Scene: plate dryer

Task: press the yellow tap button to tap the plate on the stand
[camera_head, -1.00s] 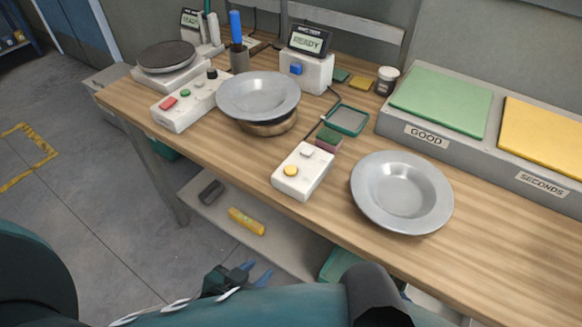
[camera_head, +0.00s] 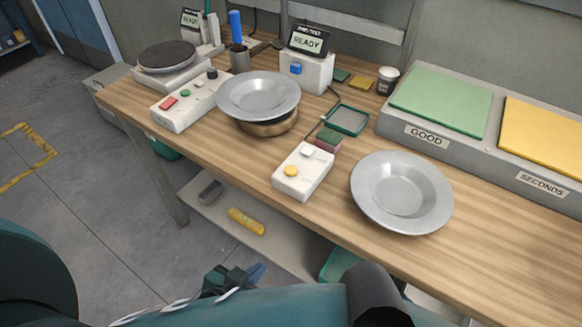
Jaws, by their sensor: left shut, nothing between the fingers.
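The yellow tap button (camera_head: 291,171) is on a small white box (camera_head: 304,182) near the table's front edge, with a white button (camera_head: 307,152) behind it. A grey metal plate (camera_head: 258,92) rests on a round brass-coloured stand (camera_head: 268,126) to the left and behind the box. A second grey plate (camera_head: 402,190) lies on the table to the right of the box. My left gripper (camera_head: 257,273) is shut and empty, low in front of the table and well apart from the button. My right gripper is not in view.
A white control box (camera_head: 188,103) and a dark round turntable (camera_head: 167,56) stand at the left. A tester reading READY (camera_head: 307,68) stands behind the stand. A green tray (camera_head: 347,119) and sponge (camera_head: 328,138) sit behind the button box. Green GOOD and yellow SECONDS pads are at right.

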